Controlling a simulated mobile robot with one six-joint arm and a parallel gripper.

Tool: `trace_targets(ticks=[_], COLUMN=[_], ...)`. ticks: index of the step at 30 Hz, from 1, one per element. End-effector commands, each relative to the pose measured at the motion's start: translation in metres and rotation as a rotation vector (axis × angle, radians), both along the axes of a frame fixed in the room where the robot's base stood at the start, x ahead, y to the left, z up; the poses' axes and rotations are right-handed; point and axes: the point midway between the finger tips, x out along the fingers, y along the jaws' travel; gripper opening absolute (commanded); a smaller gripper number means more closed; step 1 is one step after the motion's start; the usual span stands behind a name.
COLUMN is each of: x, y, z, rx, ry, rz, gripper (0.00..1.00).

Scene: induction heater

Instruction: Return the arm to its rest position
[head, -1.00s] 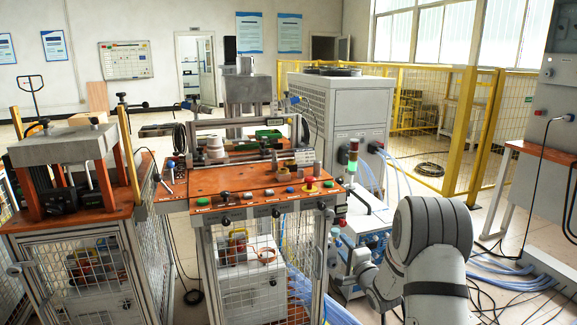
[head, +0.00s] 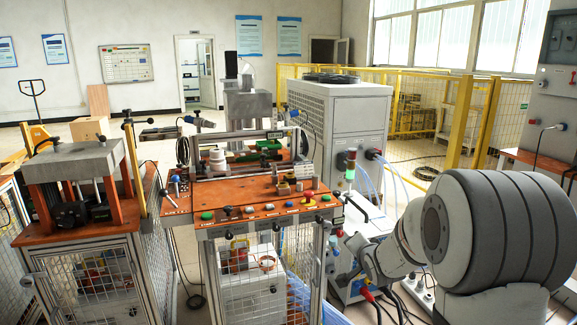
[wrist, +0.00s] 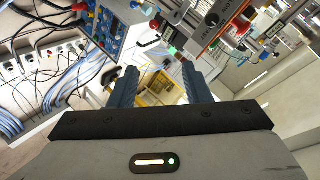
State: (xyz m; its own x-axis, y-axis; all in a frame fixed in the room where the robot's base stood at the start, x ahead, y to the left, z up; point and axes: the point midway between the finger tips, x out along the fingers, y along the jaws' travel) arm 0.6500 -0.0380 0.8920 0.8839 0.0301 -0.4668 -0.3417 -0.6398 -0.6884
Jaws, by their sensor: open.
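My arm (head: 480,235) fills the lower right of the head view, in front of the blue-fronted power unit and to the right of the orange-topped workbench (head: 255,208). Its far end points left, beside the bench's right front corner. I cannot make out the fingers in the head view. In the wrist view my gripper (wrist: 159,78) shows two dark fingers spread apart with nothing between them. Beyond the fingers are floor and yellow fencing, some way off.
A press-like stand (head: 75,165) is at the left. A white chiller cabinet (head: 338,115) and yellow fence (head: 430,110) stand behind. A blue control box (wrist: 108,28) and cables (wrist: 62,92) show in the wrist view. Open floor lies at the back left.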

Motion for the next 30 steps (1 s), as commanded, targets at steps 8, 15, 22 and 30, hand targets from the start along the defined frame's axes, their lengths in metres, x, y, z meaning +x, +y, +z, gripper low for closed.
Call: trace_targets(ticks=[8,15,22,30], x=[-0.127,-0.255,-0.333,-0.347], y=[0.004,0.022,0.037,0.038], z=[0.081,0.119,0.133,0.132], rx=[-0.349,-0.521,-0.570,-0.575], ry=[0.346,0.633,0.770,0.796], rz=[0.139,0.425,0.655,0.704], gripper=[0.44,0.44,0.44,0.44])
